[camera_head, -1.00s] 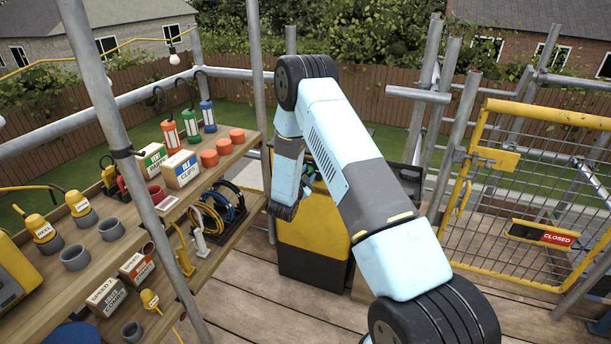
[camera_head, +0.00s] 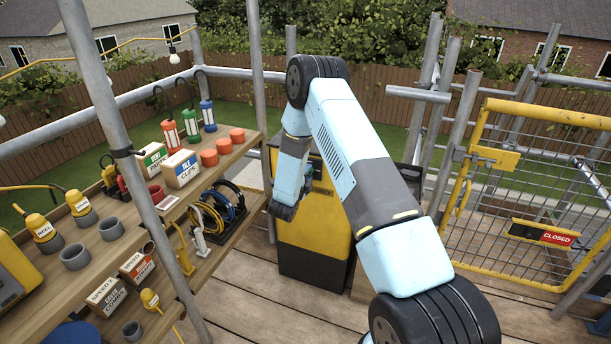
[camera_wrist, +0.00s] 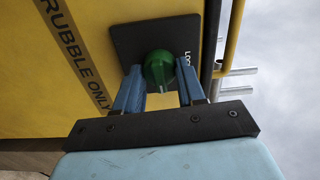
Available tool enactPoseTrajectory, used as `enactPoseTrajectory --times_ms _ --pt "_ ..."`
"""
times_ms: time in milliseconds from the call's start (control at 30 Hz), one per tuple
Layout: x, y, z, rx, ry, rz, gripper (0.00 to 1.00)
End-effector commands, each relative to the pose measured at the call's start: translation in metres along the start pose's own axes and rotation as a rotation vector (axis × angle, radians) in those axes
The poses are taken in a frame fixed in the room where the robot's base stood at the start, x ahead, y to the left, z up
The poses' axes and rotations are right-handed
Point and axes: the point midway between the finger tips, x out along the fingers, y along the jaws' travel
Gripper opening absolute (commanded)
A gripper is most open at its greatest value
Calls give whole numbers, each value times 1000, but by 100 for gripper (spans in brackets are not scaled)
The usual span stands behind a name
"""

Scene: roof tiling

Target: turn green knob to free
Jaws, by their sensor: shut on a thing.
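The green knob (camera_wrist: 158,70) sits on a dark square plate (camera_wrist: 135,38) on a yellow panel (camera_wrist: 40,75) in the wrist view. The plate's lettering is partly covered; only "Lo" can be read. My gripper (camera_wrist: 159,78) has its two blue fingers on either side of the knob and is shut on it. In the head view the yellow cabinet with a black base (camera_head: 313,240) stands behind my arm. My arm hides most of the cabinet's upper part, and the knob is not clearly seen there.
A wooden shelf (camera_head: 225,160) with lamps, boxes and cable coils stands at the left, behind a scaffold pole (camera_head: 110,125). A yellow mesh gate (camera_head: 500,165) with a "CLOSED" sign (camera_head: 543,235) is at the right. Bare deck boards (camera_head: 270,310) lie in front.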

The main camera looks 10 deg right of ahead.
Motion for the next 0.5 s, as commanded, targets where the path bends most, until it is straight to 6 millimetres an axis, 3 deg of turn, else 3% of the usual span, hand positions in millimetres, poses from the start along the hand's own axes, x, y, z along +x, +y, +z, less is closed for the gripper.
enactPoseTrajectory --times_ms 500 --pt "-2 4 0 73 -2 8 9"
